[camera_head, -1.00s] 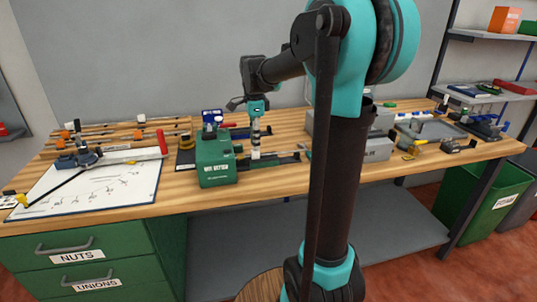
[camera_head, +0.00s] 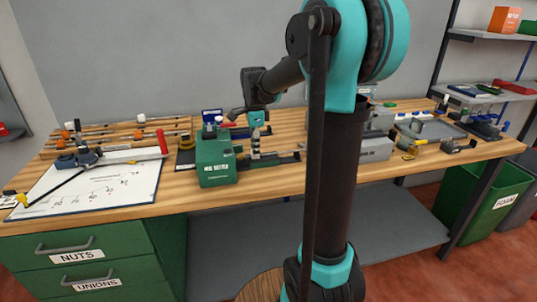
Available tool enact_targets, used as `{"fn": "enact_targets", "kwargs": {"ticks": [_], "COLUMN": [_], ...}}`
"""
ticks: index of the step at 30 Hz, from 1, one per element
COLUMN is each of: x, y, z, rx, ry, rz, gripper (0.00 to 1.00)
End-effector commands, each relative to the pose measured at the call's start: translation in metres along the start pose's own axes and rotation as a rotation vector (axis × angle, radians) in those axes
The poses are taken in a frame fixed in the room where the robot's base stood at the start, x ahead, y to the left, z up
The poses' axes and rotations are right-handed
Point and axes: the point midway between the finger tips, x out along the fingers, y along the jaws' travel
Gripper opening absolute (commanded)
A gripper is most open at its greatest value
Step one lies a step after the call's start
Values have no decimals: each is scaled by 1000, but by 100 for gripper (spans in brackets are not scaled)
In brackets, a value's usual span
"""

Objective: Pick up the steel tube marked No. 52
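Several steel tubes (camera_head: 122,134) lie on a wooden rack at the back left of the bench, some with orange or white ends. They are too small for me to read any number, so I cannot tell which is No. 52. My gripper (camera_head: 256,132) points down over the bench, just right of the green box-shaped machine (camera_head: 214,160). It is directly above, or around, a small upright dark and white piece (camera_head: 255,153). I cannot tell whether they touch. The fingers are too small to show whether they are open or hold anything.
A white drawing board (camera_head: 95,187) with a tool on it lies at the front left. A dark bar or rail (camera_head: 280,158) lies right of the machine. Grey boxes (camera_head: 376,150) and a grey tray (camera_head: 432,129) stand farther right. My arm hides part of the bench.

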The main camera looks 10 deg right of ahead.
Motion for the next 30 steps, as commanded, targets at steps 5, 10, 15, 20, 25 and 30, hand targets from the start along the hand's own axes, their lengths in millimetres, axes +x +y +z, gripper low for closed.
{"fn": "enact_targets", "kwargs": {"ticks": [5,10,15,20,25,30], "x": [0,-6,-13,-21,-28,-36], "y": [0,0,0,0,0,0], "z": [0,0,0,0,0,0], "rx": [0,0,0,0,0,0], "ry": [0,0,0,0,0,0], "rz": [0,0,0,0,0,0], "gripper": [0,0,0,0,0,0]}}
